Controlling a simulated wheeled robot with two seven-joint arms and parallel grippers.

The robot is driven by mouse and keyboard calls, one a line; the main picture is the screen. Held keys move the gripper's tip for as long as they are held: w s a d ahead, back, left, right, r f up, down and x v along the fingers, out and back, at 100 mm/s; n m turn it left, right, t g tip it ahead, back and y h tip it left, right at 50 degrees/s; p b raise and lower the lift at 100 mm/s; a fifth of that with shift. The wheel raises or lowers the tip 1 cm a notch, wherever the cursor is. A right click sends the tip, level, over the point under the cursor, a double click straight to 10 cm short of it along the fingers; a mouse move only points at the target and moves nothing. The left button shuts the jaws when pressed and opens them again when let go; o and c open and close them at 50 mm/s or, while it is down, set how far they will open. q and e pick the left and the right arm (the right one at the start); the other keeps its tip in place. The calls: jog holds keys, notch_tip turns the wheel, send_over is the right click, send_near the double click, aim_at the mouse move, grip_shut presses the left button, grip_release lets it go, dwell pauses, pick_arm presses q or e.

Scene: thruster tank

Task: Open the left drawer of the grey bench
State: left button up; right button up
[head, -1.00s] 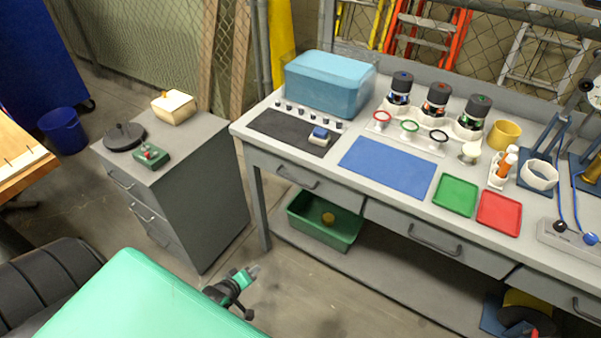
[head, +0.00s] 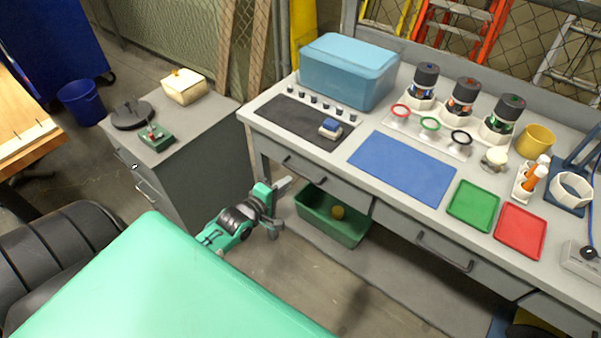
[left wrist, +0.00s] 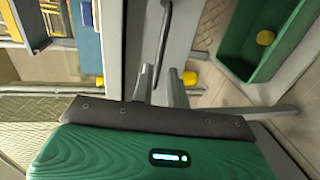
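The grey bench (head: 275,127) stands on the right in the head view. Its left drawer (head: 330,185) looks shut, with a dark bar handle (head: 303,172). My left gripper (head: 279,204) is in front of and below the left end of that drawer, empty, with its fingers apart. In the left wrist view the left gripper (left wrist: 161,88) points at the drawer front, and the handle (left wrist: 164,38) runs lengthwise toward the gap between the fingers. I cannot tell whether they touch. My right gripper is not in view.
A green bin (head: 352,232) with a yellow object sits on the bench's lower shelf, close to my left gripper. A grey cabinet (head: 213,165) stands to the left. The bench top holds a blue box (head: 347,75), mats and trays. Floor between cabinet and bench is clear.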

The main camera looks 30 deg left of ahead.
aim_at(300, 173)
pick_arm(q)
jog(key=x, duration=0.7)
jog(key=shift+w+f, duration=0.1)
jog(key=shift+w, duration=0.25)
grip_shut()
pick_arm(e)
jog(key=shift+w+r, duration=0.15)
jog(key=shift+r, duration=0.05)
